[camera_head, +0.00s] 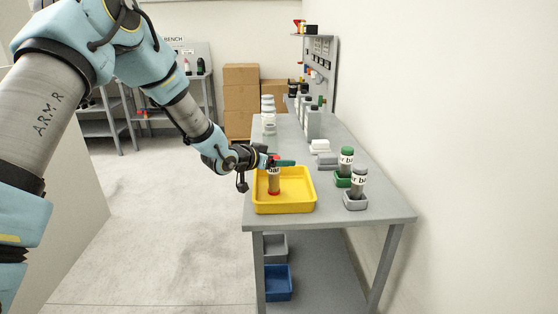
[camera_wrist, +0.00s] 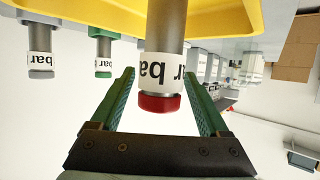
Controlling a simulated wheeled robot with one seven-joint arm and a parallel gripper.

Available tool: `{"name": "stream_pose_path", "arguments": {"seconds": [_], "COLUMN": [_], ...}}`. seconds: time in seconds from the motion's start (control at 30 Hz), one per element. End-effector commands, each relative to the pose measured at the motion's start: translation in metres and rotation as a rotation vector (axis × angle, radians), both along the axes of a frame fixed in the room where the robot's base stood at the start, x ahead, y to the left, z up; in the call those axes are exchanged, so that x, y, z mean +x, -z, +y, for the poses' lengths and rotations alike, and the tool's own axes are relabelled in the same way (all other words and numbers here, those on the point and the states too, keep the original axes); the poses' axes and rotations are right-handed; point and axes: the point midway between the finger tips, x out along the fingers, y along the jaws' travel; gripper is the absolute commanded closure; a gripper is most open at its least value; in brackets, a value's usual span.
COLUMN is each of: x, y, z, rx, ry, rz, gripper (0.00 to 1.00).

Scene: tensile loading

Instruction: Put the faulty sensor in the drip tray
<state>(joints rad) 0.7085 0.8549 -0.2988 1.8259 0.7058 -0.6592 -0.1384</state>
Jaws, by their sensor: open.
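A red-capped sensor (camera_head: 274,183) with a grey body and a white "bar" label stands upright in the yellow drip tray (camera_head: 300,205) on the bench. My gripper (camera_head: 281,162) is open at its upper end. In the wrist view, which is upside down, the sensor (camera_wrist: 162,68) lies between the two green fingers (camera_wrist: 158,80), with gaps on both sides. The tray (camera_wrist: 225,18) is also in that view. A green-capped sensor (camera_head: 346,160) and a grey-capped sensor (camera_head: 359,182) stand in holders right of the tray. No visible mark tells which sensor is faulty.
A green holder (camera_head: 343,181) and a grey holder (camera_head: 355,202) are near the bench's right edge, by the wall. White bottles (camera_head: 268,120) and grey blocks (camera_head: 328,160) stand farther back. A grey bin (camera_head: 275,248) and a blue bin (camera_head: 278,283) are below the bench.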

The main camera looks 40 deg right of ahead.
Motion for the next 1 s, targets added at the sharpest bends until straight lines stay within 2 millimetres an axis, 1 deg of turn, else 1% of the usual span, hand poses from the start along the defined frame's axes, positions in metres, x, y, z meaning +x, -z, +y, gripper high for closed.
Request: {"name": "stream_pose_path", "arguments": {"seconds": [0.07,0.17,0.4,0.5,0.6,0.7,0.8,1.0], "x": [0.0,-0.001,-0.005,-0.007,-0.009,-0.01,-0.011,-0.011], "y": [-0.002,-0.007,-0.027,-0.034,-0.04,-0.044,-0.047,-0.047], "z": [0.005,0.018,0.065,0.083,0.096,0.105,0.109,0.111], "rx": [0.0,0.0,-0.001,0.0,-0.001,-0.001,-0.001,0.0], "ry": [-0.001,-0.002,-0.003,-0.002,-0.001,-0.001,0.001,0.0], "rz": [0.0,-0.001,-0.003,-0.002,-0.002,0.0,-0.002,-0.001], "gripper": [0.21,0.21,0.21,0.21,0.21,0.21,0.21,0.21]}}
